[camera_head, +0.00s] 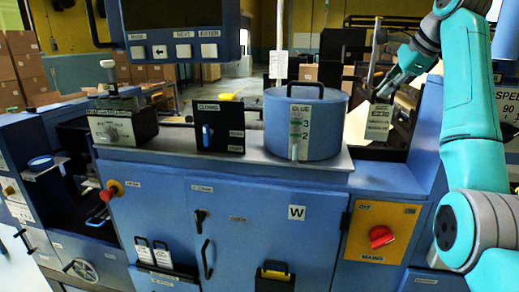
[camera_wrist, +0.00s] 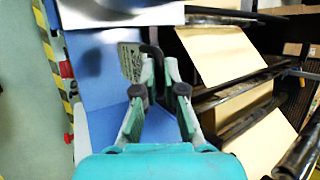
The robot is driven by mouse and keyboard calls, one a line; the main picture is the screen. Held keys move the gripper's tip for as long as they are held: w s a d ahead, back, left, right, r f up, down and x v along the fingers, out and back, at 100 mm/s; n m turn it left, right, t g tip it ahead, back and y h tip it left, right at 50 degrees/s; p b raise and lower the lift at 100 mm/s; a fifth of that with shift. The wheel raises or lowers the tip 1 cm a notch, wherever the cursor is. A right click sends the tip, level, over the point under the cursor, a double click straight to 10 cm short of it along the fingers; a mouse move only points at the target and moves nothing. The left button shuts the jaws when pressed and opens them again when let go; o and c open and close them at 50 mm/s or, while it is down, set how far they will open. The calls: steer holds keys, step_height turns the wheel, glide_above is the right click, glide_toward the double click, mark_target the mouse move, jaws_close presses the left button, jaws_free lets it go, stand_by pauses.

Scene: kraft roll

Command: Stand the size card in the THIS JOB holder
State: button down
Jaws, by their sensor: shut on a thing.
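My gripper (camera_head: 386,88) is at the upper right of the head view, above the machine top. It is shut on the size card (camera_head: 378,122), a pale card with dark print that appears to start "EZ30" and hangs below the fingers. In the wrist view, my fingertips (camera_wrist: 158,66) close around a dark hooked part, with the printed card (camera_wrist: 130,62) just left of it. A dark rack (camera_head: 160,267) with two white cards is on the cabinet front. A black and yellow holder (camera_head: 273,275) is at the bottom centre. I cannot read which holder is THIS JOB.
The blue glue pot (camera_head: 306,125) stands on the machine top left of the card. A black switch panel (camera_head: 220,127) and a grey box (camera_head: 123,124) are further left. A red knob (camera_head: 381,237) is on the yellow mains plate. Brown paper (camera_wrist: 222,52) runs over rollers at right.

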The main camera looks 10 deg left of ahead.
mark_target(378, 125)
steer(key=shift+a, duration=0.1)
step_height(378, 125, down, 10)
stand_by(0.6)
steer(key=shift+f, duration=0.1)
steer(key=c, duration=1.3)
jaws_free()
steer(key=shift+o, duration=0.2)
